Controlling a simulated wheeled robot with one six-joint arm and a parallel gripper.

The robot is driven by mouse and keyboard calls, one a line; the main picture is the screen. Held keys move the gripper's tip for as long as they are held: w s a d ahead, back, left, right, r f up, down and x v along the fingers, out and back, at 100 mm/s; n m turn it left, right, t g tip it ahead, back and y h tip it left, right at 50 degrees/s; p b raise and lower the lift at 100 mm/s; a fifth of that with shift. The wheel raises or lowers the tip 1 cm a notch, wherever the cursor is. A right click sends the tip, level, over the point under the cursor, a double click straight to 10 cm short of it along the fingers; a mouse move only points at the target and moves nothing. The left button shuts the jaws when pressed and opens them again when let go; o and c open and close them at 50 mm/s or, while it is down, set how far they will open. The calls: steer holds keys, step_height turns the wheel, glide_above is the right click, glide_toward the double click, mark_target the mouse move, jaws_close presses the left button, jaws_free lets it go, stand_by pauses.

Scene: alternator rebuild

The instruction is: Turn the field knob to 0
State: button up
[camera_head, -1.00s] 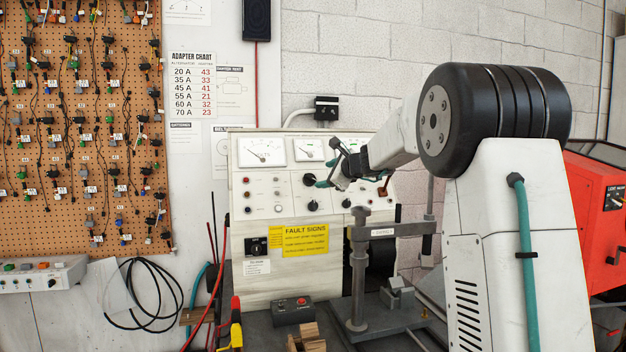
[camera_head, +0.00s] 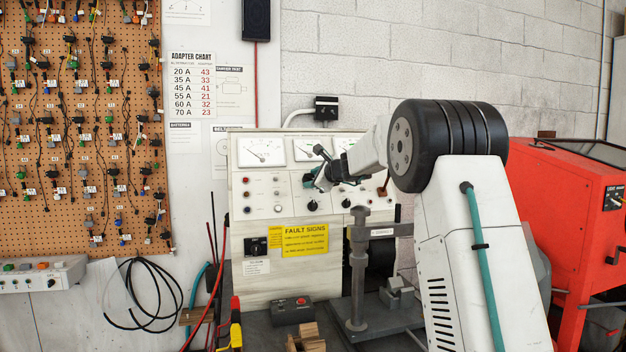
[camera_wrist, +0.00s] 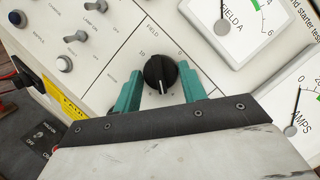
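The black field knob (camera_wrist: 160,73) is on the panel below the printed word FIELD in the wrist view. Labels 10 and 0 flank its upper side, and a white pointer line on it points down in the picture, at neither label. My gripper (camera_wrist: 158,72) has its two teal fingers apart, one on each side of the knob. The right finger is very close to the knob; contact cannot be told. A small gap shows at the left finger. In the head view my gripper (camera_head: 319,174) is at the test bench panel (camera_head: 262,208) and hides most of the field knob.
The FIELD A meter (camera_wrist: 228,27) and amps meter (camera_wrist: 298,122) are right of the knob in the wrist view. Small switches (camera_wrist: 81,36) lie to its left. In the head view a grey clamp stand (camera_head: 358,270) stands below my arm, and a red machine (camera_head: 565,205) is at right.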

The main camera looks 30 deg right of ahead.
steer(key=shift+n, duration=0.4)
steer(key=shift+c, duration=0.2)
steer(key=n+g, duration=0.1)
steer(key=n, duration=0.1)
steer(key=n+g+y, duration=0.1)
steer(key=n, duration=0.2)
steer(key=shift+w+d+r+n, duration=0.1)
steer(key=shift+d+r+n, duration=0.05)
steer(key=shift+n, duration=0.15)
steer(key=n+g, duration=0.1)
steer(key=n, duration=0.2)
steer(key=n+g, duration=0.1)
steer(key=n, duration=0.1)
steer(key=shift+w+r+n+g, duration=0.15)
steer(key=shift+r+n+g, duration=0.05)
steer(key=shift+n+g, duration=0.2)
steer(key=n, duration=0.1)
steer(key=n+g+h, duration=0.1)
steer(key=n, duration=0.1)
steer(key=n+g, duration=0.1)
steer(key=n, duration=0.1)
steer(key=shift+w+a+r+h, duration=0.15)
steer(key=shift+a+h, duration=0.1)
steer(key=shift+h, duration=0.15)
steer(key=n+h, duration=0.1)
steer(key=n, duration=0.1)
steer(key=n+g+h, duration=0.1)
steer(key=n, duration=0.2)
steer(key=shift+a, duration=0.15)
